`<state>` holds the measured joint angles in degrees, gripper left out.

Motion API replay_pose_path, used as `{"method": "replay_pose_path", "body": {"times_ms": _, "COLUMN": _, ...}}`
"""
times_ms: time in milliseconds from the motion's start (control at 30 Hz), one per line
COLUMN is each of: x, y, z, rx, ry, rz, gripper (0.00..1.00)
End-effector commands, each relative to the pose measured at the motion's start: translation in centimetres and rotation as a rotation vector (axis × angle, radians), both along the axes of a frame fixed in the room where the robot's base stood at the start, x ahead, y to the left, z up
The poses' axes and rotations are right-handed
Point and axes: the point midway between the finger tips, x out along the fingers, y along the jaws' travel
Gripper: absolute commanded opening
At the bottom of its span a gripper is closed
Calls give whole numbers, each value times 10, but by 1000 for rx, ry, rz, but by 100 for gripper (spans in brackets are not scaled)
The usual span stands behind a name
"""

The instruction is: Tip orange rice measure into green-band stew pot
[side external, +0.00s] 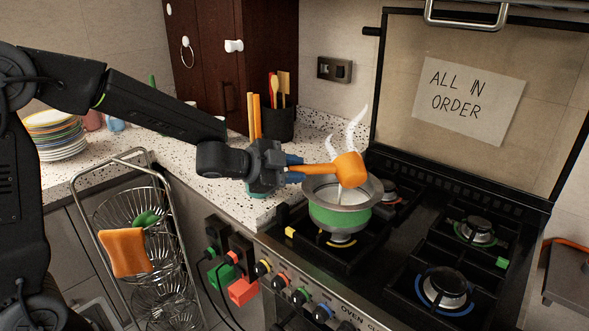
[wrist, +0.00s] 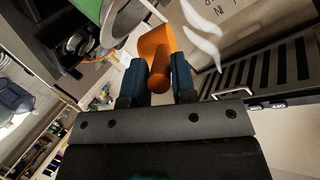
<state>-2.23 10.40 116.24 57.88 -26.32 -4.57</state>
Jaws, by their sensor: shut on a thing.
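The orange rice measure (side external: 350,168) is in my gripper, held by its handle above the stew pot, and appears tilted. My gripper (side external: 290,170) is shut on the handle. In the wrist view, the blue fingers of my gripper (wrist: 172,75) close around the orange handle (wrist: 159,80). The green-band stew pot (side external: 338,218) stands on the front left burner, with a grey rim and steam rising. A pale streak shows between the measure and the pot's opening. The pot's contents are mostly hidden. Part of the pot (wrist: 120,25) shows at the top of the wrist view.
Other burners (side external: 445,287) on the black stove are bare. Behind my gripper, a dark utensil holder (side external: 280,124) stands on the speckled counter. Plates (side external: 55,135) are stacked at left. A wire rack (side external: 125,215) with an orange cloth (side external: 124,253) stands in front of the counter.

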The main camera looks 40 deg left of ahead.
Motion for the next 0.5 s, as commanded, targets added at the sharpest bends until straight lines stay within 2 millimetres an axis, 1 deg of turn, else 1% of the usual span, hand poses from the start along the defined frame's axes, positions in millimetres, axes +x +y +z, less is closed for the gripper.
{"method": "replay_pose_path", "body": {"times_ms": 267, "x": 5, "y": 7, "z": -9, "rx": -204, "ry": 117, "rz": 0, "gripper": 0}}
{"method": "replay_pose_path", "body": {"times_ms": 500, "x": 9, "y": 16, "z": -21, "rx": -428, "ry": 248, "rz": 0, "gripper": 0}}
